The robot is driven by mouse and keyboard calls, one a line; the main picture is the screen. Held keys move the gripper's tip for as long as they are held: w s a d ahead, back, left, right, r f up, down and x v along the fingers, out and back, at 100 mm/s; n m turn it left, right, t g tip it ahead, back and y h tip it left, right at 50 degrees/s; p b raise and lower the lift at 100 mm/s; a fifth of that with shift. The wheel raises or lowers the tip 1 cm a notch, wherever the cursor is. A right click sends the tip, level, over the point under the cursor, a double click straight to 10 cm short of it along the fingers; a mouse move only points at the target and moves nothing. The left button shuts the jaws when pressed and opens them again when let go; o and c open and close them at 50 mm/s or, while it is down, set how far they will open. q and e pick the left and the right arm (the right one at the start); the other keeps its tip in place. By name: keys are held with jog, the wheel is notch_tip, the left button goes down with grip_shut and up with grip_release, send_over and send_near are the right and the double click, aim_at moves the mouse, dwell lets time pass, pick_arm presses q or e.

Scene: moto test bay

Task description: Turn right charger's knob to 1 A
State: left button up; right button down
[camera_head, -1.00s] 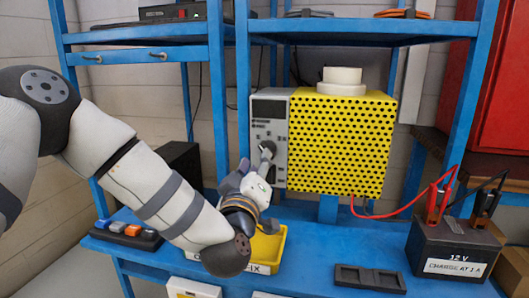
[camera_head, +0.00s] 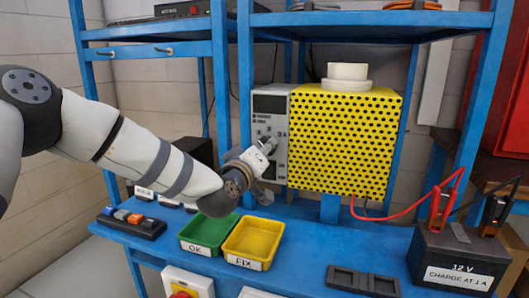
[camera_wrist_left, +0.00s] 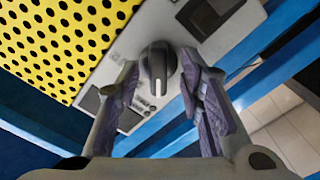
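The charger's grey front panel (camera_head: 270,112) stands at the left of a yellow perforated housing (camera_head: 345,140). Its dark round knob (camera_wrist_left: 158,68) with a pale pointer line shows in the left wrist view. My left gripper (camera_head: 268,148) is at the lower part of the panel and hides the knob in the head view. In the wrist view its two purple-grey fingers (camera_wrist_left: 158,80) are open, one on each side of the knob, with small gaps between. The scale marks around the knob are too small to read. My right gripper is not in view.
A green OK tray (camera_head: 208,252) and a yellow FIX tray (camera_head: 248,264) lie on the blue bench below my left arm. A 12 V battery (camera_head: 455,262) labelled CHARGE AT 1 A, with red and black clamps, stands at the right.

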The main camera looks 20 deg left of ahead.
pick_arm(q)
jog(key=shift+w+r, duration=0.15)
jog(key=shift+w, duration=0.15)
grip_shut()
jog(key=shift+n, duration=0.4)
grip_release()
jog(key=shift+s, duration=0.1)
jog(key=s, duration=1.2)
jog(key=shift+a, duration=0.15)
